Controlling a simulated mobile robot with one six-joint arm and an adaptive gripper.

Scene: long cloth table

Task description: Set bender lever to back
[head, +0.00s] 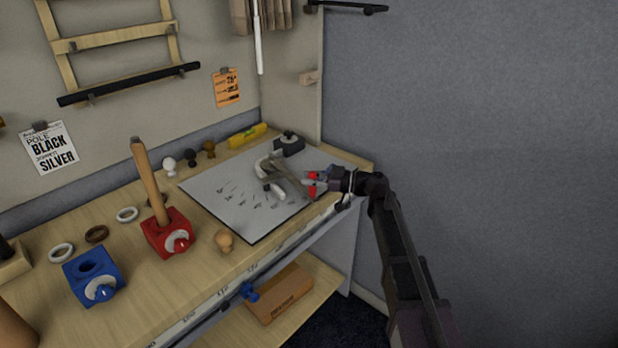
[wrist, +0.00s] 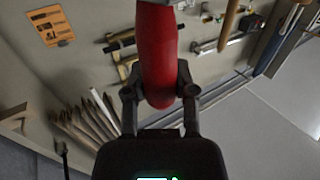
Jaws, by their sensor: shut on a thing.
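The bender (head: 264,166), a pale grey metal tool, stands on a grey mat (head: 225,203) near the right end of the bench. A bar runs from it toward my gripper (head: 312,184). My gripper is at the right edge of the mat, shut on a red lever handle, whose red shows on both sides of the fingers. In the wrist view the red handle (wrist: 159,60) fills the space between the two fingers of my gripper (wrist: 160,95). The joint where the lever meets the bender is partly hidden, so its exact angle is hard to tell.
A red block (head: 160,240) with a wooden post and a blue block (head: 85,282) stand to the left. A wooden knob (head: 224,240) sits at the front edge. A yellow level (head: 247,135) and a dark block (head: 289,145) are behind. A blue-grey wall (head: 480,120) is at right.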

